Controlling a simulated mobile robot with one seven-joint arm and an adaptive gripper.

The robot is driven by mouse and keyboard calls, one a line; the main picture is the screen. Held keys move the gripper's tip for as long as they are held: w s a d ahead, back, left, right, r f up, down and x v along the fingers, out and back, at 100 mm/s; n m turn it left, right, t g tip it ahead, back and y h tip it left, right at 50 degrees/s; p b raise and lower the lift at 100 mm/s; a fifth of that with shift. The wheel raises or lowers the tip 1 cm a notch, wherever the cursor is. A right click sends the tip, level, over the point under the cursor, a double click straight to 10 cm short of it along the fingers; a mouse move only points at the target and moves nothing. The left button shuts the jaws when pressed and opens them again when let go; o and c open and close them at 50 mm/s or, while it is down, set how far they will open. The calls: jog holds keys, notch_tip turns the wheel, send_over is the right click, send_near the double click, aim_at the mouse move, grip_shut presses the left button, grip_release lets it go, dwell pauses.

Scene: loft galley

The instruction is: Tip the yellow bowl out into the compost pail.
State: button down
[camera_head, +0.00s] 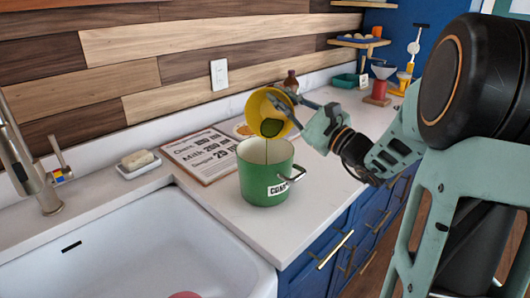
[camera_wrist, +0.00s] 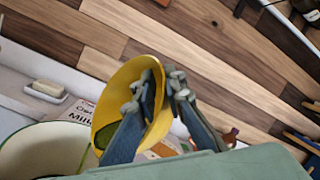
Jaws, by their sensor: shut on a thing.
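The yellow bowl (camera_head: 257,108) is held tilted on its side above the compost pail, its mouth turned down toward the pail. Something green (camera_head: 271,128) shows inside the bowl at its lower side. My gripper (camera_head: 288,108) is shut on the bowl's rim; in the wrist view the fingers (camera_wrist: 158,95) pinch the wall of the bowl (camera_wrist: 120,92). The green compost pail (camera_head: 262,180) stands upright on the counter below, with a partly visible label and a handle at its right. Its open cream inside (camera_wrist: 45,150) shows in the wrist view; its floor is hidden.
A lettered board (camera_head: 200,155) lies behind the pail. A soap dish (camera_head: 138,165) sits by the sink (camera_head: 120,250) at the left. Farther right along the counter are a brown bottle (camera_head: 291,82), a teal container (camera_head: 345,80) and a red-based dripper stand (camera_head: 380,88).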

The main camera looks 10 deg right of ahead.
jog(key=shift+s+a+r+n+y+b, duration=0.1)
jog(key=shift+s+a+n+y+b, duration=0.4)
jog(key=shift+b, duration=0.75)
jog(key=shift+s+a+r+n+y+b, duration=0.1)
jog(key=shift+s+n+y+b, duration=0.2)
jog(key=shift+n+b, duration=0.7)
jog(key=shift+s+a+r+n+y+b, duration=0.1)
jog(key=shift+s+a+n+y+b, duration=0.2)
jog(key=shift+b, duration=1.2)
